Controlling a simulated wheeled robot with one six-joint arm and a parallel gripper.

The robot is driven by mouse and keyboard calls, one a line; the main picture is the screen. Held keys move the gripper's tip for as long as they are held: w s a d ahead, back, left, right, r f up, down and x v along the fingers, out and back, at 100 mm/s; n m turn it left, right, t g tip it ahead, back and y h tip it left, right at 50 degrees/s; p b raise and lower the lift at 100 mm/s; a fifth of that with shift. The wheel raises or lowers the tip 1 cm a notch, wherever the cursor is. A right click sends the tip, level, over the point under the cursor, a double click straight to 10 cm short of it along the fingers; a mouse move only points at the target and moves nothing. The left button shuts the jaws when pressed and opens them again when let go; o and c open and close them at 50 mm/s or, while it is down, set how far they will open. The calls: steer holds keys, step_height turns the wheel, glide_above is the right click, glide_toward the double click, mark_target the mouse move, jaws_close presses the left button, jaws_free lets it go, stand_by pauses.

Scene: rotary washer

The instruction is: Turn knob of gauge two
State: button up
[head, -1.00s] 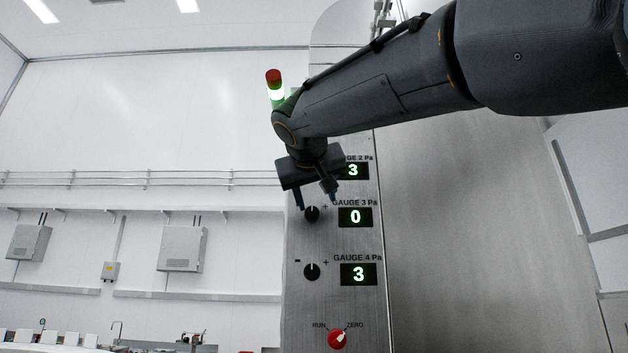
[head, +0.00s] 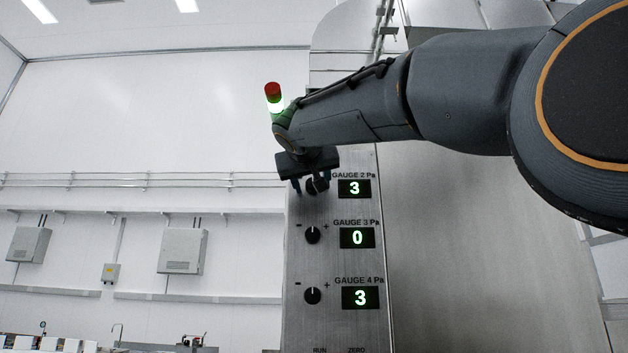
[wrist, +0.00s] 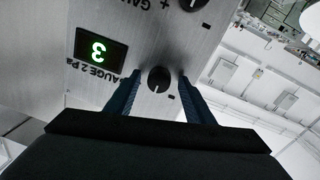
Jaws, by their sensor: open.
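The gauge two knob (wrist: 159,79) is a round black dial with a white mark. It sits on the metal panel (head: 362,265) beside the gauge two display (head: 354,188), which reads 3. In the head view the knob (head: 312,187) is partly hidden by my gripper (head: 309,185). In the wrist view my gripper (wrist: 157,85) is open, with one blue finger on each side of the knob. Gaps show between the fingers and the knob, and I cannot tell how far the tips reach along it.
Below are the gauge three knob (head: 312,235) with its display (head: 357,238) reading 0, and the gauge four knob (head: 312,296) with its display (head: 360,298) reading 3. A red and green signal lamp (head: 273,98) stands above. Open space lies left of the panel.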

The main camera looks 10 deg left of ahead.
steer(key=c, duration=1)
steer(key=shift+c, duration=0.2)
steer(key=shift+n, duration=0.3)
steer(key=n+b, duration=0.1)
steer(key=n, duration=0.7)
steer(key=shift+d, duration=0.2)
steer(key=shift+w+n, duration=0.1)
steer(key=shift+n, duration=0.3)
steer(key=o, duration=1)
